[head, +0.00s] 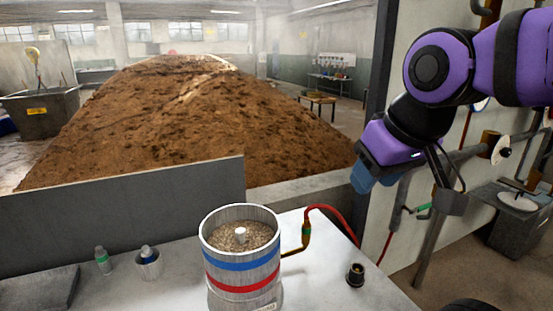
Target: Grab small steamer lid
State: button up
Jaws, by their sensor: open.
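A metal cylinder steamer (242,265) with blue and red bands stands on the metal table at the front middle. Its top is open, and brown grain (238,236) with a pale knob-like piece in the middle shows inside. No lid sits over its rim. At the far right a pale disc with a dark knob (501,149), which looks like a lid, shows by the wall pipes; I cannot tell if it is the small steamer lid. My gripper (376,180) is in the air right of the steamer, open and apart from everything; its fingertips are hard to make out.
The metal table (190,262) carries a small bottle (103,260), a small metal cup (149,263) and a dark fitting (355,275). A large brown grain heap (180,120) lies beyond. A dark box (510,222) stands right.

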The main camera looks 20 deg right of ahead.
aim_at(517, 202)
jog(key=k+l+z, duration=0.1)
jog(key=l, duration=0.75)
jog(key=k+l+z, duration=0.1)
jog(key=l, duration=1.6)
jog(key=i+l, duration=0.1)
jog(key=l, duration=0.3)
jog(key=i+l+z, duration=0.1)
jog(key=l, duration=0.35)
jog(key=i+l+z, duration=0.1)
jog(key=l, duration=0.3)
jog(key=i+l, duration=0.1)
jog(key=l, duration=0.3)
jog(key=i+l+z, duration=0.1)
jog(key=l, duration=0.3)
jog(key=i+l, duration=0.2)
jog(key=l, duration=0.2)
jog(key=i+l+z, duration=0.15)
jog(key=i+l, duration=0.6)
jog(key=l, duration=0.1)
